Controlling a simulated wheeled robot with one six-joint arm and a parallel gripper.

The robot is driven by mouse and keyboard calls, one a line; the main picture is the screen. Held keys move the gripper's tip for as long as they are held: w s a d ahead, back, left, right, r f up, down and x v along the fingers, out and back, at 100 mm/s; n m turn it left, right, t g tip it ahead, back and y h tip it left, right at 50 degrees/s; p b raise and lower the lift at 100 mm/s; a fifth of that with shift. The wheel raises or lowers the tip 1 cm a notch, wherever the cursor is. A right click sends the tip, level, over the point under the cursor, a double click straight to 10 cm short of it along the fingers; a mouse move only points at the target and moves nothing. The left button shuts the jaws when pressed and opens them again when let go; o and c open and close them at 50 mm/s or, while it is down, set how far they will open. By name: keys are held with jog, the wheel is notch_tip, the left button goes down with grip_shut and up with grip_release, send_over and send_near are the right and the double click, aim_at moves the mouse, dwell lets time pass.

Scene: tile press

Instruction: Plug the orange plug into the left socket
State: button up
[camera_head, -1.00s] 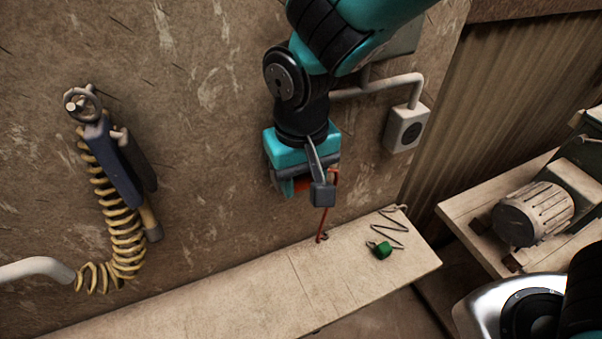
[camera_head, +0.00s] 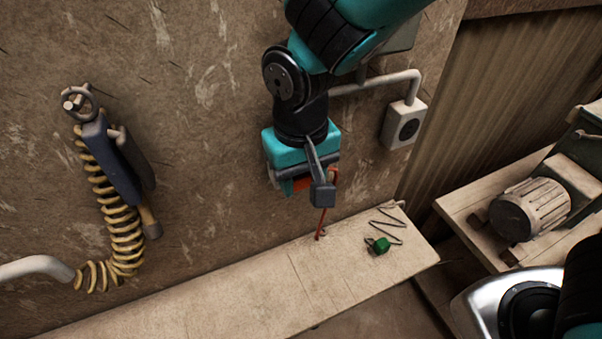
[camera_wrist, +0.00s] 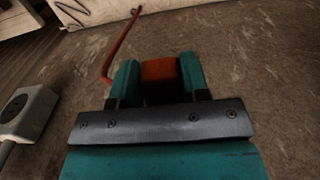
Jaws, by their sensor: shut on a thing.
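The orange plug (camera_head: 303,184) is held between the fingers of my gripper (camera_head: 296,187), in front of the wall and above the shelf. In the wrist view the plug (camera_wrist: 160,72) sits between the two teal fingers (camera_wrist: 160,80), which are shut on it. Its red cord (camera_head: 321,222) runs down to the shelf. One grey socket box (camera_head: 403,124) is on the wall to the right of my gripper, and it also shows in the wrist view (camera_wrist: 24,112). No second socket shows; my arm hides part of the wall.
A green plug (camera_head: 379,245) with a dark coiled cord lies on the wooden shelf (camera_head: 240,305). A blue tool (camera_head: 113,165) with a yellow coiled hose hangs on the left wall. A pipe (camera_head: 375,86) runs to the socket box. A motor (camera_head: 530,208) stands on a bench at right.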

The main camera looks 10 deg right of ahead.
jog(key=shift+w+a, duration=0.1)
jog(key=shift+w, duration=0.3)
dwell(0.6)
jog(key=shift+s+p, duration=0.4)
dwell(1.4)
jog(key=shift+w, duration=0.4)
dwell(0.6)
jog(key=o, duration=1)
